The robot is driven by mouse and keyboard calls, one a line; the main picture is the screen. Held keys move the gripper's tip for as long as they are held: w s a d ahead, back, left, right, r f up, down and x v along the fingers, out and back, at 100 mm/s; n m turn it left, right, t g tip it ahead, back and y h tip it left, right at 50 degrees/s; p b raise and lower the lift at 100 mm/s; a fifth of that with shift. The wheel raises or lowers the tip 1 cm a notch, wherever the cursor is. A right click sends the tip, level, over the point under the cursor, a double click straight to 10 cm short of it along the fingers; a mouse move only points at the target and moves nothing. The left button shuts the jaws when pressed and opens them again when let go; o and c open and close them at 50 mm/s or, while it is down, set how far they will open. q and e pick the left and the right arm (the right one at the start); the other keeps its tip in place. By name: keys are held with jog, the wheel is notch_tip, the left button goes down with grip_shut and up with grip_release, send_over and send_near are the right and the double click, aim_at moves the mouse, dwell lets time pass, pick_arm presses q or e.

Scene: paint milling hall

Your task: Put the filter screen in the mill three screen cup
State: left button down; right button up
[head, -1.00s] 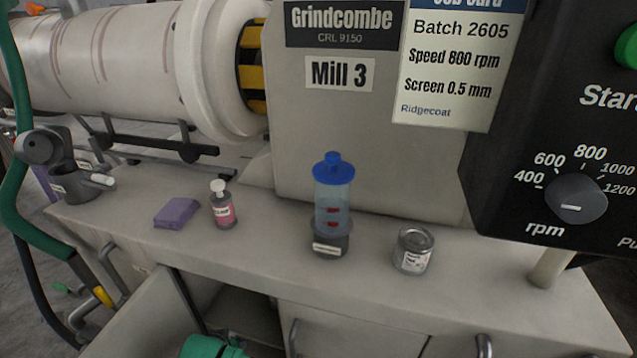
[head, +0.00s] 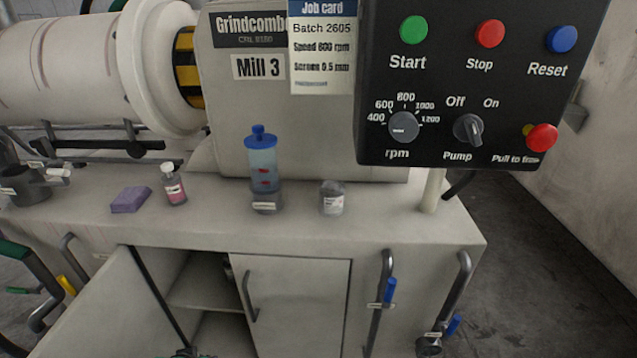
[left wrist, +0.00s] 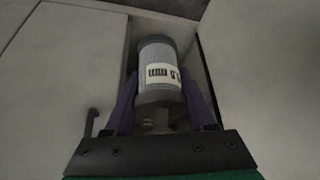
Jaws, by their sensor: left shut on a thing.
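In the left wrist view my left gripper (left wrist: 162,88) is shut on a grey cylindrical filter screen (left wrist: 158,53). The screen has a pale label ending in "mm"; its number is hard to read. The screen lies between the two dark fingers, with a pale panel to the left and a pale wall to the right. In the head view a dark cup-shaped fitting (head: 22,188), probably the mill three screen cup, is at the far left of the bench, below the drum end. Its inside is hard to see. My right gripper is not in view.
The control panel (head: 440,75) overhangs the right.

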pick_arm(q)
jog(key=d+r+m+h, duration=0.2)
jog(key=d+r+m, duration=0.2)
jog(key=d+r, duration=0.95)
notch_tip(320, 180, up, 15)
jog(key=p, duration=1.6)
jog(key=shift+a+p, duration=0.25)
jog(key=shift+p, duration=0.1)
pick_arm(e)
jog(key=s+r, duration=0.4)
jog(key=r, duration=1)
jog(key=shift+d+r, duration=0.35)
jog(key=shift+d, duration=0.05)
pick_arm(q)
jog(key=shift+w+a, duration=0.1)
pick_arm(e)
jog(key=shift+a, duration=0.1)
